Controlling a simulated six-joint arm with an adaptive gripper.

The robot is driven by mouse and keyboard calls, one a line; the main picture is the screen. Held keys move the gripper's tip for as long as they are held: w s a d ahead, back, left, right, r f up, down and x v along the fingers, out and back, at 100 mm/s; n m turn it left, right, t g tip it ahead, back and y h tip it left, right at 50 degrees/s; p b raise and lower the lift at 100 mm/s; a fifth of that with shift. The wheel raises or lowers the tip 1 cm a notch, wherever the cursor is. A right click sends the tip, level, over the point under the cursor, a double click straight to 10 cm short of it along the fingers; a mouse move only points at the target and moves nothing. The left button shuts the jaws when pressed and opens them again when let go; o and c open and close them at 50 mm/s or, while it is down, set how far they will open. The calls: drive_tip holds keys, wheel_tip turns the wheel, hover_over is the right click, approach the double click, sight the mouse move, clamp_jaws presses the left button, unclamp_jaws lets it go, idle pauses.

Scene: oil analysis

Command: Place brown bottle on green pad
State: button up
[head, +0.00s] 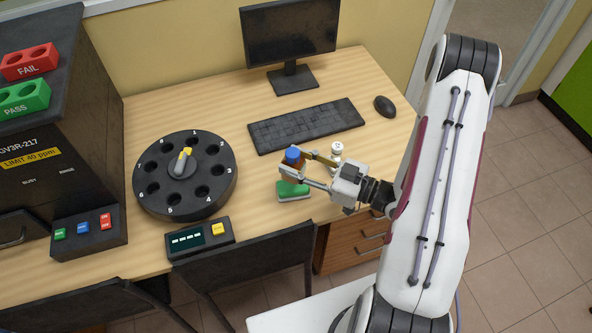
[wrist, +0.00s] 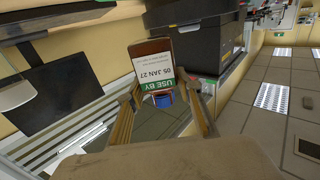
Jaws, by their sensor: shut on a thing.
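The brown bottle (head: 292,168) has a blue cap and is held between the fingers of my gripper (head: 296,164). It looks roughly upright in the head view, over the back part of the green pad (head: 293,190). Whether its base touches the pad or hangs above it is hidden. In the wrist view the bottle's label (wrist: 158,68) reads "USE BY 05 JAN 27" upside down, and the gripper (wrist: 163,90) has a finger on each side. The pad lies near the table's front edge.
A small white bottle (head: 337,149) stands just behind my gripper. A black numbered carousel (head: 185,204) is to the left, with a display box (head: 200,240) in front. A keyboard (head: 306,126) and mouse (head: 385,106) lie behind. A chair (head: 250,262) stands at the front edge.

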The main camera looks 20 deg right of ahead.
drive_tip(key=shift+f, duration=2.05)
drive_tip(key=shift+f, duration=0.1)
drive_tip(key=o, duration=1.2)
drive_tip(key=shift+o, duration=0.2)
drive_tip(key=v, duration=1.2)
